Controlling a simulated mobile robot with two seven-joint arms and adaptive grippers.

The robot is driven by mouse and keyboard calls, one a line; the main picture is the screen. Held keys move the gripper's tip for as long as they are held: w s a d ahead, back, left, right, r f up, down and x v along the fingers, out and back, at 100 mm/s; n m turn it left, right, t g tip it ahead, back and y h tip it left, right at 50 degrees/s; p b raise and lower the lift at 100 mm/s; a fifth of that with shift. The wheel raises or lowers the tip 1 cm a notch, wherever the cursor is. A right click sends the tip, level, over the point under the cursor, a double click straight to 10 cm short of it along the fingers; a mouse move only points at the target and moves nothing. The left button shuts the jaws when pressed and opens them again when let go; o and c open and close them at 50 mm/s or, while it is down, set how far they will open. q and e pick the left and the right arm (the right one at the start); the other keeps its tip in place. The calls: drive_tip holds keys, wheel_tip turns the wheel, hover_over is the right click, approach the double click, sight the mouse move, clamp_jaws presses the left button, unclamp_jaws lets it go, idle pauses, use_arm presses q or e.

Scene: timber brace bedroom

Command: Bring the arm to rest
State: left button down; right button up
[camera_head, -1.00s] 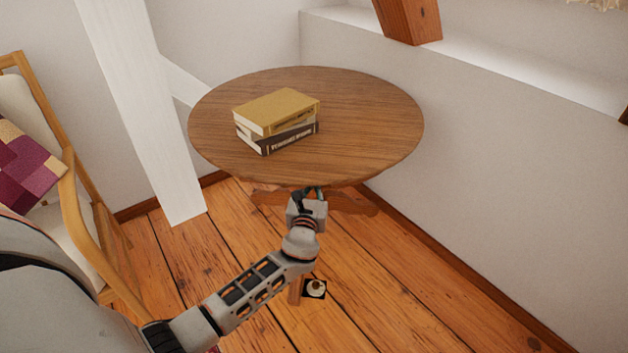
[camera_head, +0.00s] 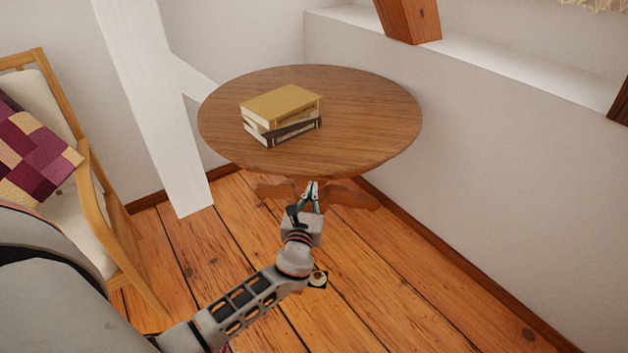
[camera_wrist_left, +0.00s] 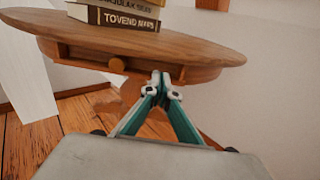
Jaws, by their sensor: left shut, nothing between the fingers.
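My left gripper (camera_head: 311,184) is in front of the round wooden table (camera_head: 375,130), low near its front edge in the head view. In the left wrist view its teal fingers (camera_wrist_left: 160,78) meet at the tips, with nothing between them. The table's rim (camera_wrist_left: 205,58) and underside show just beyond the fingertips in that view. My left arm comes in from the lower left, bent above the floor. My right gripper is in neither view.
A stack of books (camera_head: 281,115) lies on the table. A wooden chair (camera_head: 88,190) with a patchwork cushion (camera_head: 30,150) stands at left, beside a white timber brace (camera_head: 155,100). Plank floor is open at right.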

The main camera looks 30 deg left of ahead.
use_arm(q)
drive_tip(key=shift+v, duration=2.4)
drive_tip(key=shift+d, duration=0.1)
